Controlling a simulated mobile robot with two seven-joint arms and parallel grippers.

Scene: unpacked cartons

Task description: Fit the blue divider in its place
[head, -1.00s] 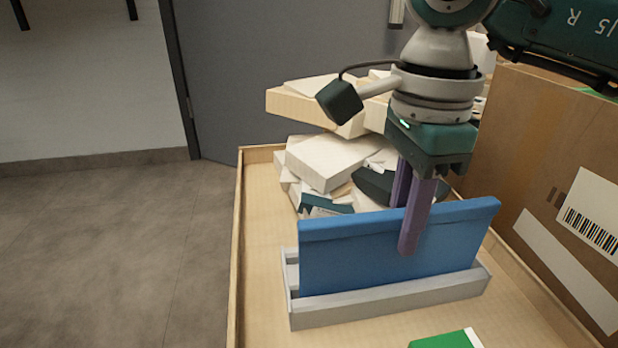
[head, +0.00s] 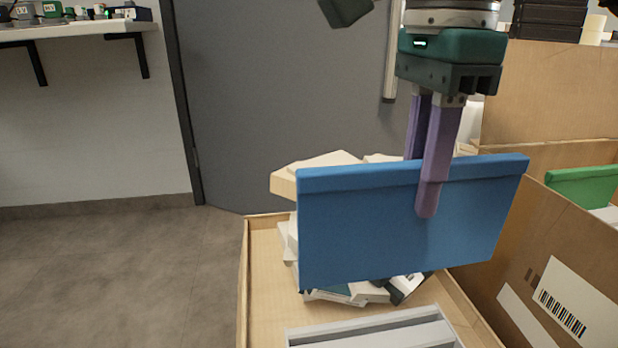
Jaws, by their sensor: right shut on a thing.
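The blue divider (head: 360,225) is a wide flat panel with a thicker top rim. It hangs upright, slightly tilted with its right end higher. My right gripper (head: 427,195) is shut on its top edge right of the middle, one purple finger in front and the other behind. The divider is clear above the grey slotted holder (head: 370,335), which is cut off by the bottom edge of the view. My left gripper is not in view.
Another carton (head: 555,100) is behind.

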